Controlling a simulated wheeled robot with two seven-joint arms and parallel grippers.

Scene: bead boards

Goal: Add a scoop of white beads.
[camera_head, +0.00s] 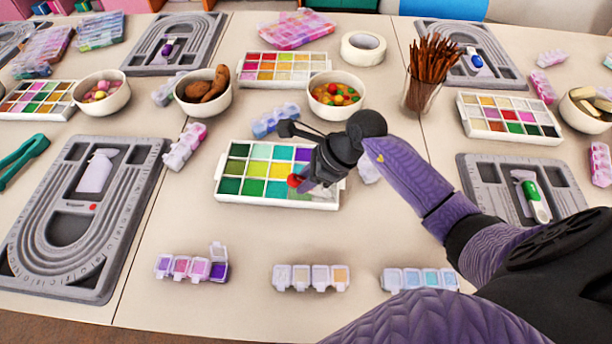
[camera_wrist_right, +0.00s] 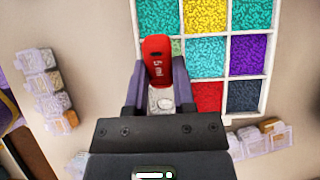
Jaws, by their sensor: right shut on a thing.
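My right gripper (camera_head: 308,180) is shut on a small red scoop, and its arm comes in from the right. The red scoop (camera_wrist_right: 157,60) stands between the fingers in the right wrist view, with a greyish-white part low between them. Its red end (camera_head: 294,180) shows at the front of the white bead tray (camera_head: 255,201) in the head view. The tray holds green, yellow, teal and purple beads, and the arm hides part of its right side. I cannot make out a compartment of white beads. My left gripper is not in view.
Small lidded boxes stand at the front: one (camera_head: 182,268) with an open lid at its right end, one beige (camera_head: 311,278), one pale blue (camera_head: 418,280). A grey bead board (camera_head: 138,215) lies left. A candy bowl (camera_head: 325,109) and stick-filled glass (camera_head: 420,93) stand behind.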

